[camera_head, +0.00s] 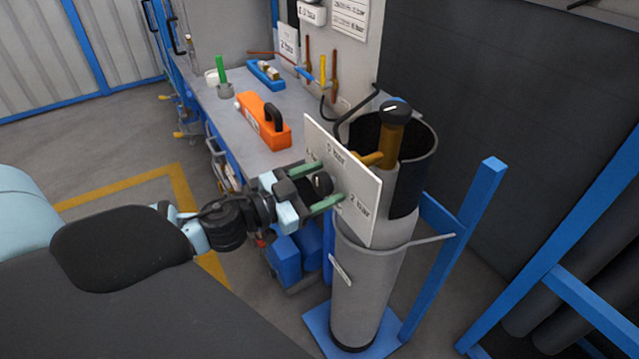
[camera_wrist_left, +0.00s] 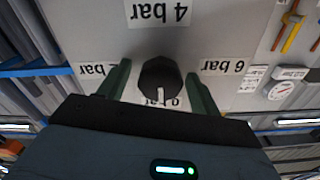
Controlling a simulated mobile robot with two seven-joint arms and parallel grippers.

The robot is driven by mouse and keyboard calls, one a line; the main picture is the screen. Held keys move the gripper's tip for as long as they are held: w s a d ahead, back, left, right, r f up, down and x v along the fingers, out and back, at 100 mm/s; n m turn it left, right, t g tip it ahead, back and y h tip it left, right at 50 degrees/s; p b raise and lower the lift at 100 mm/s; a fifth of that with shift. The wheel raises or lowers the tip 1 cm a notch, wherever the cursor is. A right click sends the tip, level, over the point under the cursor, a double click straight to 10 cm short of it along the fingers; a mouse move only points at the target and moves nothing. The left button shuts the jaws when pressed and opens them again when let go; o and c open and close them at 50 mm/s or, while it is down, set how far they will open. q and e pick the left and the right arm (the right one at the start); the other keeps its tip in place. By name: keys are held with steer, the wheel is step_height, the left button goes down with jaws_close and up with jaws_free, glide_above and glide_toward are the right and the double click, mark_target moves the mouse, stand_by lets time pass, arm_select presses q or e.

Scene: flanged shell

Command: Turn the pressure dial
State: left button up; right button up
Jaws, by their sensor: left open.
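The pressure dial (camera_head: 322,184) is a dark round knob on a white plate (camera_head: 362,216). The plate stands upright against the grey cylinder and reads "0 bar" at its top and "2 bar" at lower right. My left gripper (camera_head: 330,184) is open, its two green fingers at either side of the dial. In the left wrist view the dial (camera_wrist_left: 160,76) sits between the fingers, with a visible gap at each. Its white mark points down towards a partly hidden label. The "4 bar" and "6 bar" labels show upside down. My right gripper is out of view.
A grey cylinder (camera_head: 365,290) with a dark open top stands on a blue base, with a brown valve stem (camera_head: 391,140) in it. A blue post (camera_head: 455,250) rises to the right. A workbench behind holds an orange toolbox (camera_head: 262,122).

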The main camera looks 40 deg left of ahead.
arm_select(q)
steer(key=c, duration=1)
steer(key=shift+m, duration=0.3)
